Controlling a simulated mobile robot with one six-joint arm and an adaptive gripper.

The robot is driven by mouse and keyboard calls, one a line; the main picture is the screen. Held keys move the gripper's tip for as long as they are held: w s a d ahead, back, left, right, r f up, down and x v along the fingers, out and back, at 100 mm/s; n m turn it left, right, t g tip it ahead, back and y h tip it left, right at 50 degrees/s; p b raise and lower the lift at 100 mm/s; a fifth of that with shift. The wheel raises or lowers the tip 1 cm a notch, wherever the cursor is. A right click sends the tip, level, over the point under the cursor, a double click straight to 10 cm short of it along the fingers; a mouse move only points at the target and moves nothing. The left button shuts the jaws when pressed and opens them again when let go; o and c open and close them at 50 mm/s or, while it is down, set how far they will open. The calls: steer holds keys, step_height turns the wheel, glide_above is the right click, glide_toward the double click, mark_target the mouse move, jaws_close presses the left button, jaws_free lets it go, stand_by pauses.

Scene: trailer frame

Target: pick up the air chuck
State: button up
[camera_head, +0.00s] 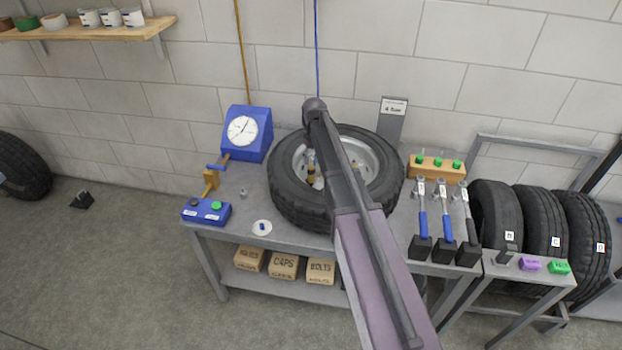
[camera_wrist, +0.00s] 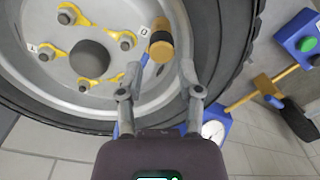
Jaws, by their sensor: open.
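A short brass-coloured cylinder with a dark band (camera_wrist: 160,48), which looks like the air chuck, shows at the wheel in the wrist view. In that view it appears between the fingertips of my gripper (camera_wrist: 157,72), which are apart. I cannot tell whether either finger touches it. Blue shows behind the left finger. The wheel and tyre (camera_head: 287,190) lie flat on the bench; the wrist view shows the grey rim with yellow nut markers (camera_wrist: 87,60). In the head view my arm hides much of the wheel and most of my gripper.
Blue-handled tools (camera_head: 445,226) and a block with green knobs (camera_head: 437,168) stand right. A blue hose (camera_head: 317,50) hangs above.

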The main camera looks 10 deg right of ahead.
mark_target(311, 167)
steer(key=shift+f+b, duration=0.55)
steer(key=shift+f, duration=0.25)
steer(key=shift+a+f+b, duration=0.2)
steer(key=shift+f+b, duration=2.4)
jaws_close()
